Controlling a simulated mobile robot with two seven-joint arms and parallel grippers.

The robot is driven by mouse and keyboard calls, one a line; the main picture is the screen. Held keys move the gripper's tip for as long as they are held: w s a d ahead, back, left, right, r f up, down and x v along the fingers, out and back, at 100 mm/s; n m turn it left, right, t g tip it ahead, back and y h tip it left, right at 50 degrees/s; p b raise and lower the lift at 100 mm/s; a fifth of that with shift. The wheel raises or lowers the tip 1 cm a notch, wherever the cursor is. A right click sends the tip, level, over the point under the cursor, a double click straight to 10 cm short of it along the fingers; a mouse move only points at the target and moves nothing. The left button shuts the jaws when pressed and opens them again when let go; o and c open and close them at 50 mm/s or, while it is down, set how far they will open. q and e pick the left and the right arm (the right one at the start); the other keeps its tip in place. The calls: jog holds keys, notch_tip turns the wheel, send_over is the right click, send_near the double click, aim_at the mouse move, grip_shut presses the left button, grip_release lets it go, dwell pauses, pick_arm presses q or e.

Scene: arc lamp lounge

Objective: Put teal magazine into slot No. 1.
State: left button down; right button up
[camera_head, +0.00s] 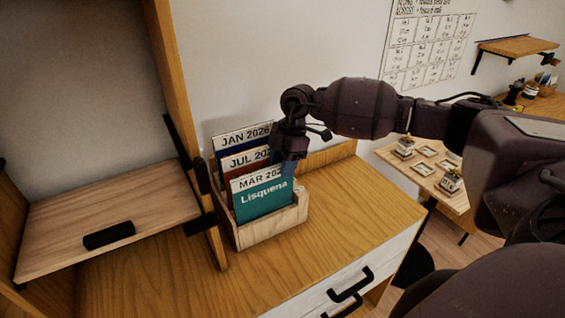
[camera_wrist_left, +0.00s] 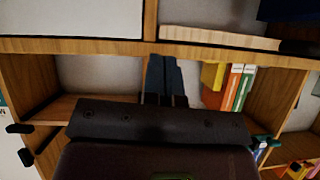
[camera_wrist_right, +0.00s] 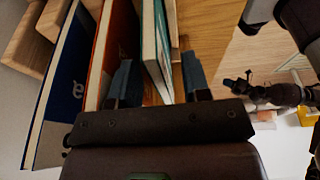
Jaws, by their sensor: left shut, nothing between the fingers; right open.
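The teal magazine (camera_head: 262,207), marked MAR and Lisquena, stands upright at the front of a wooden magazine rack (camera_head: 272,231). Behind it stand a JUL magazine (camera_head: 245,161) and a JAN magazine (camera_head: 240,138). My right gripper (camera_head: 288,168) is open at the teal magazine's right side. In the right wrist view, the teal magazine (camera_wrist_right: 157,50) lies between the spread fingers (camera_wrist_right: 160,80), nearer the left one; contact is unclear. My left gripper (camera_wrist_left: 163,78) is shut and empty before a shelf, outside the head view. No slot numbers are readable.
The rack stands on a wooden cabinet top (camera_head: 340,205), clear to its right and front. A wooden upright (camera_head: 178,110) rises close on the left, with a lower open panel (camera_head: 110,210) beyond. A small side table (camera_head: 405,165) holds frames and pots.

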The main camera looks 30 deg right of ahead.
jog(key=v, duration=1)
jog(key=shift+w, duration=0.1)
jog(key=shift+d+r, duration=0.1)
jog(key=shift+r, duration=0.25)
